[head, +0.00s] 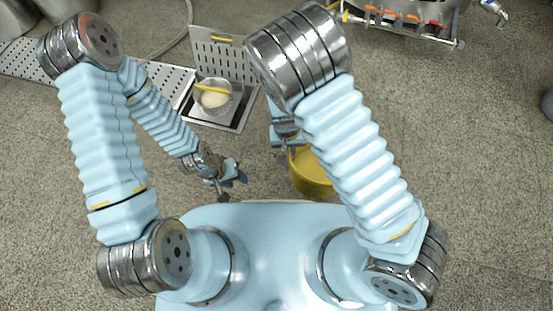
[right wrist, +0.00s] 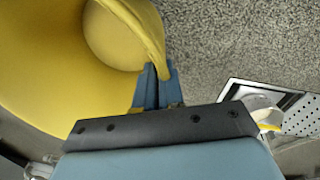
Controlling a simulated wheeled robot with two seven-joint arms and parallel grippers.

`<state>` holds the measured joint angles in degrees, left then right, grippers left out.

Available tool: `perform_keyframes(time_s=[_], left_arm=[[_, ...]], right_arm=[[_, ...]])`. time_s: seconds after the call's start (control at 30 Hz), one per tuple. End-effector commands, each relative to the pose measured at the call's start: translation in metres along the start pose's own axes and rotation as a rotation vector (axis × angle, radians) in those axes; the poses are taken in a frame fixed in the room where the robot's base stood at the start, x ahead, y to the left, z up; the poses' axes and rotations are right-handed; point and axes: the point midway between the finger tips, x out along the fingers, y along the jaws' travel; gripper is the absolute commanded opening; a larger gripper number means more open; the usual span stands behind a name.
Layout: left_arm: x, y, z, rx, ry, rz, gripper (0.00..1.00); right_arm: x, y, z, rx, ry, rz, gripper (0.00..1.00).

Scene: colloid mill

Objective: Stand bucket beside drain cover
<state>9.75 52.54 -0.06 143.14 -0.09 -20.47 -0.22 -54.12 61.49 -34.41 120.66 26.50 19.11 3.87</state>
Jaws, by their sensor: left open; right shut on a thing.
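The yellow bucket (head: 312,176) is in front of my base in the head view, partly hidden behind my right arm. In the right wrist view the bucket (right wrist: 40,85) fills the upper left. My right gripper (right wrist: 155,85) is shut on its rim. I cannot tell whether the bucket touches the floor. The perforated drain cover (head: 206,48) stands raised at the back of the square drain opening (head: 238,122), further off and to the left of the bucket. My left gripper (head: 228,182) is open and empty, left of the bucket.
A metal pot (head: 213,108) with a yellow handle sits in the drain opening. A perforated floor grate (head: 165,78) runs to the left. A steel machine frame (head: 405,28) stands at the back right. The speckled floor (head: 470,150) at right is clear.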

Motion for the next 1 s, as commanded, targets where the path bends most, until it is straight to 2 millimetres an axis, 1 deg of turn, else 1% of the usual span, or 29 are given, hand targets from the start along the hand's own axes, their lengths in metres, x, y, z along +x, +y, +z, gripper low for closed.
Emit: perform_keyframes(time_s=[0.03, 0.2, 0.47, 0.53, 0.73, 1.0], left_arm=[[0.004, -0.001, 0.0, 0.0, -0.001, 0.001, 0.43], [0.008, -0.002, 0.001, 0.0, -0.002, 0.002, 0.43], [0.01, -0.003, 0.001, 0.001, -0.003, 0.002, 0.43], [0.012, -0.003, 0.001, 0.001, -0.003, 0.003, 0.43], [0.017, -0.004, 0.001, 0.001, -0.005, 0.004, 0.43], [0.017, -0.004, 0.001, 0.001, -0.005, 0.004, 0.43]], right_arm=[[0.011, -0.006, 0.0, -0.002, -0.002, 0.004, 0.0], [0.031, -0.027, -0.003, -0.001, -0.002, 0.002, 0.0], [0.044, -0.041, -0.004, 0.0, -0.001, 0.001, 0.0], [0.051, -0.047, -0.005, -0.001, -0.001, 0.002, 0.0], [0.077, -0.048, -0.005, 0.002, -0.002, 0.001, 0.0], [0.079, -0.048, -0.005, 0.001, -0.001, 0.001, 0.0]])
